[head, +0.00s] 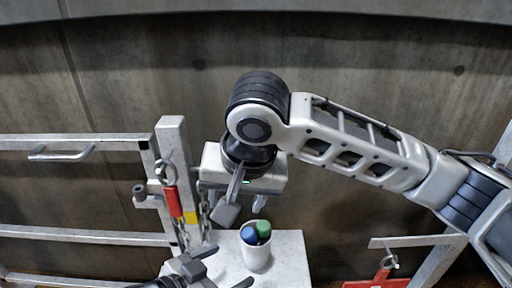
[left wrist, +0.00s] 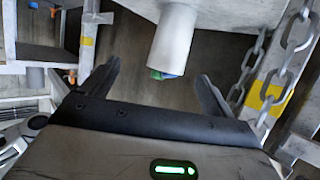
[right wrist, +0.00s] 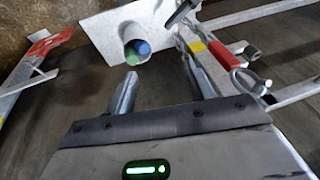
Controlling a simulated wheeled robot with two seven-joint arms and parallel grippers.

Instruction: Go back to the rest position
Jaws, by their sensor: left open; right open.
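My left gripper (head: 229,266) is low at the front of the head view, open and empty, partly cut off by the bottom edge. In the left wrist view its two fingers (left wrist: 160,80) stand wide apart with nothing between them. My right gripper (head: 243,208) hangs from the arm that comes in from the right, pointing down, above and left of a white cup. Its fingers also show apart and empty in the right wrist view (right wrist: 163,88). Both grippers appear clear of the cup.
The white cup (head: 256,254) holds a blue and a green item and stands on a pale surface (head: 290,262). Left is a metal gate post (head: 175,150) with a red piece (head: 173,202), yellow band and chain. Another red piece (head: 378,283) is lower right. A concrete wall stands behind.

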